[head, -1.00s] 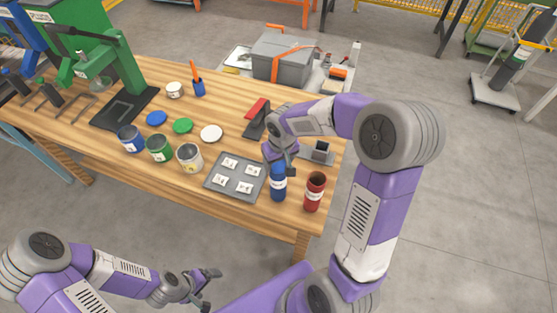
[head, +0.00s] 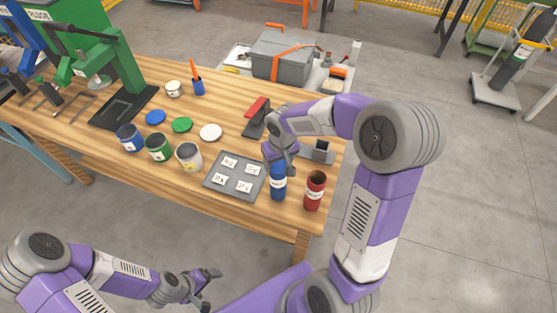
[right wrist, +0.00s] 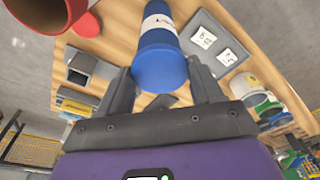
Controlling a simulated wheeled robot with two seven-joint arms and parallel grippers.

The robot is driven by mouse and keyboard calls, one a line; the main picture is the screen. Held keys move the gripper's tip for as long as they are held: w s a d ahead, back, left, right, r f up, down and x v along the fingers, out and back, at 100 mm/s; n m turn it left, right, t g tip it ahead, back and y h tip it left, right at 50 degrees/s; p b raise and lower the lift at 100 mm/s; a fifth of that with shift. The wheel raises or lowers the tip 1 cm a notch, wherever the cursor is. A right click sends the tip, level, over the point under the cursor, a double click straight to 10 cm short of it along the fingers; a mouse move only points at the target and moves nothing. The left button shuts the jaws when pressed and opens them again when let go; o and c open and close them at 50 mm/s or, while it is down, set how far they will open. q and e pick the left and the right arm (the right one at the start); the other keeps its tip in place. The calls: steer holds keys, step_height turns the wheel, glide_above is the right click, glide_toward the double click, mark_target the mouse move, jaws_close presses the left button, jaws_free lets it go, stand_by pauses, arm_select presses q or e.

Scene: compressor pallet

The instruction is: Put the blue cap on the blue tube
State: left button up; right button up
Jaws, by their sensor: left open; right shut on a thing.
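The blue tube (head: 278,188) stands upright near the right front corner of the wooden table, with a white label on its side. My right gripper (head: 279,161) is directly above it, pointing down. In the right wrist view its fingers are shut on the blue cap (right wrist: 160,70), whose closed round top faces the camera. The cap is in line with the tube (right wrist: 157,20) and appears to meet its mouth; I cannot tell how far it is seated. My left gripper (head: 211,289) is open and empty, in front of the table and away from it.
An open red tube (head: 315,190) stands close beside the blue tube on the right. A grey tray (head: 207,187) with labelled pieces lies to the left. Several paint tins, loose lids and a green press (head: 108,72) are farther left. A grey holder (head: 319,151) stands behind the red tube.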

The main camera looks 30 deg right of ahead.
stand_by(0.3)
steer(key=o, duration=1.1)
steer(key=shift+o, duration=0.4)
steer(key=shift+r, duration=0.1)
steer(key=shift+r+p, duration=2.6)
steer(key=shift+r, duration=0.85)
steer(key=shift+f, duration=0.1)
